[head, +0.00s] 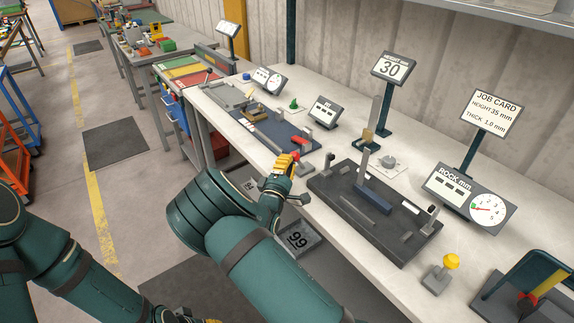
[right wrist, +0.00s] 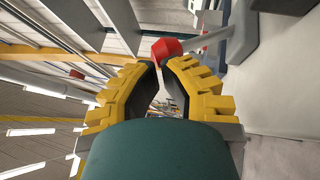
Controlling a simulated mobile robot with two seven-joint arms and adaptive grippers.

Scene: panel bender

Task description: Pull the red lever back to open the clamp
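The red lever's knob (head: 295,155) shows beside my right gripper (head: 281,167) in the head view, at the bench's front edge. In the right wrist view the red knob (right wrist: 167,48) sits right at the fingertips of the right gripper (right wrist: 164,66), with a grey rod running from it to the right. The yellow-padded fingers curve inward with a narrow gap between their tips. Whether they grip the knob cannot be told. My left arm enters at lower left in the head view; its gripper (head: 182,316) is mostly cut off at the bottom edge, its state unclear.
A dark fixture (head: 375,212) stands on the bench right of my right gripper. A blue-grey plate fixture (head: 262,130) lies behind it. The floor (head: 150,200) left of the bench is open.

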